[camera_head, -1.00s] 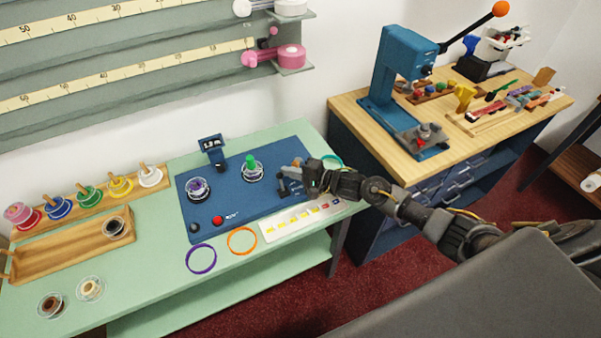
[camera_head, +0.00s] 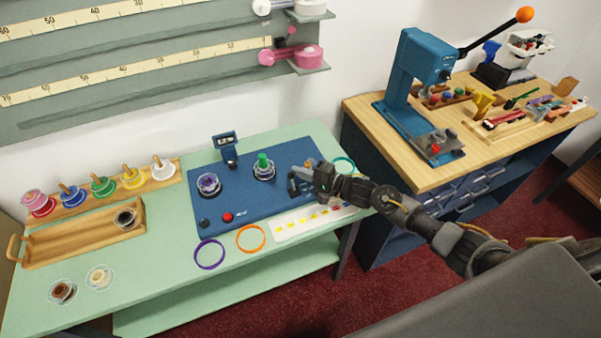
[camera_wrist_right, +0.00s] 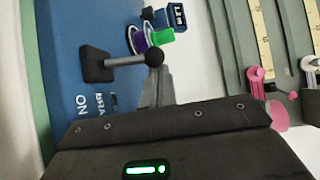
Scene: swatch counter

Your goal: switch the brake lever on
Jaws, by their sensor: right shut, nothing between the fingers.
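The brake lever (camera_wrist_right: 125,61) is a grey rod with a black ball knob on a black base, on the blue panel (camera_head: 240,205). In the right wrist view it stands out from the panel, beside the letters "BRA" and the word "ON". The rest of the label is hidden. My right gripper (camera_wrist_right: 161,86) is shut and empty, its fingertips close beside the knob; I cannot tell whether they touch. In the head view the right gripper (camera_head: 306,177) is over the panel's right end and partly hides the lever. My left gripper is not in view.
On the panel are a purple spool (camera_head: 208,185), a green-topped spool (camera_head: 263,168), a small display (camera_head: 226,142) and a red button (camera_head: 227,217). A wooden tray (camera_head: 75,240) lies left. A blue press (camera_head: 422,70) stands on the bench at right.

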